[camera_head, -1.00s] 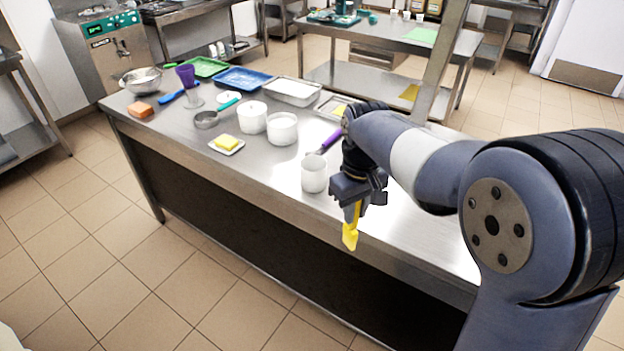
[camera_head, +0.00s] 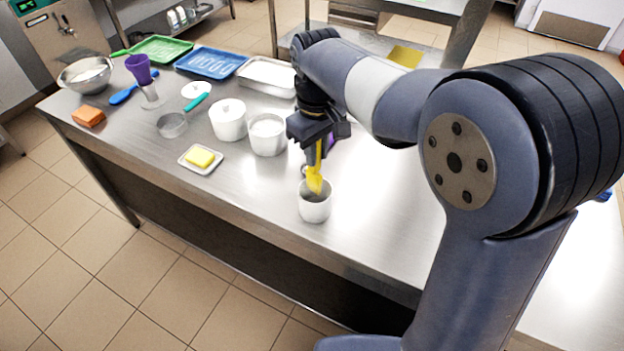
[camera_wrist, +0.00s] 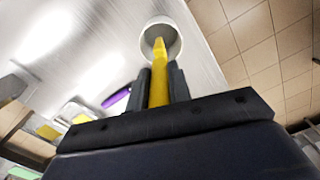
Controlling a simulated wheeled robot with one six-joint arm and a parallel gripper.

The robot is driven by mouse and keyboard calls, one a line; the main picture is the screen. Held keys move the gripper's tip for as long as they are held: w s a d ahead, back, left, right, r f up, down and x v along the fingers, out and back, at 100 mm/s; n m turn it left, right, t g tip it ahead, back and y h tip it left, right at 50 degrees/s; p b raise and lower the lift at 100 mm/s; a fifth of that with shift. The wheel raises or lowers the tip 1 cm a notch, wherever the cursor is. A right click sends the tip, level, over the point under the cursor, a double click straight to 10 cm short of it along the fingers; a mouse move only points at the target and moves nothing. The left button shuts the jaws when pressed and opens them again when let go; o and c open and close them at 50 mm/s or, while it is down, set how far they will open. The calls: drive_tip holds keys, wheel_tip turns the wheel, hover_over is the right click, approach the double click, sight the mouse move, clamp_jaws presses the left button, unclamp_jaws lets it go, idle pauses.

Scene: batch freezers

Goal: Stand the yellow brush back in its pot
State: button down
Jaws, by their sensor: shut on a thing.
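The yellow brush (camera_head: 314,180) is in my gripper (camera_head: 318,150), pointing down with its wide end lowest. My gripper is shut on its upper part. The white pot (camera_head: 315,208) stands upright on the steel table, near its front edge. The brush's low end is at the pot's mouth in the head view; I cannot tell how far inside it is. In the wrist view the brush (camera_wrist: 159,85) runs from between the fingers (camera_wrist: 160,88) to the opening of the pot (camera_wrist: 172,30), overlapping it.
A white tub (camera_head: 267,135) and a lidded white pot (camera_head: 228,120) stand behind left. A purple-handled tool (camera_wrist: 116,97) lies near my gripper. The table (camera_head: 250,205) is bare around the pot.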

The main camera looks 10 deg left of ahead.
sight(317, 174)
drive_tip(key=shift+f+p, duration=0.35)
drive_tip(key=shift+f, duration=3.25)
drive_tip(key=shift+f, duration=0.2)
drive_tip(key=c, duration=1.3)
unclamp_jaws()
wheel_tip(317, 174, up, 12)
drive_tip(key=shift+s+r+b, duration=0.1)
drive_tip(key=shift+r+b, duration=0.1)
drive_tip(key=shift+b, duration=0.2)
drive_tip(key=shift+f, duration=0.1)
